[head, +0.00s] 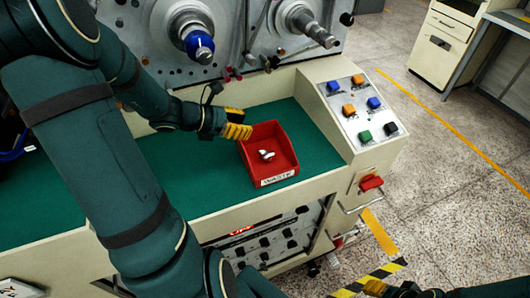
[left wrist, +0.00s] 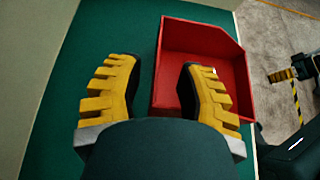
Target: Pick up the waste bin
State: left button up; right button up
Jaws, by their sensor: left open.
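The waste bin (head: 284,168) is a red open tray with a white "WASTE" label on its front. It stands upright on the green worktop with a small white and dark piece inside. My left gripper (head: 236,124) is at the bin's back left corner, open. In the left wrist view its fingers (left wrist: 158,72) straddle the left wall of the bin (left wrist: 205,38): one finger is over the green surface outside, the other over the inside. No grip on the wall shows. My right gripper (head: 376,288) shows only partly at the bottom edge, away from the bin; its opening is unclear.
The green worktop (head: 190,180) is clear left of the bin. A button panel (head: 362,108) rises to its right. Spindles, one with a blue knob (head: 199,45), stick out of the machine face behind. A red switch (head: 371,183) juts from the front right corner.

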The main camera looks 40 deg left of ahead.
aim_at(256, 125)
pick_arm(q)
jog(key=x, duration=0.2)
jog(key=b+x, duration=0.1)
jog(key=shift+w+f, duration=0.25)
jog(key=shift+f, duration=0.15)
jog(key=shift+w+d+f, duration=0.15)
jog(key=shift+w+d, duration=0.1)
jog(key=shift+w, duration=0.2)
grip_shut()
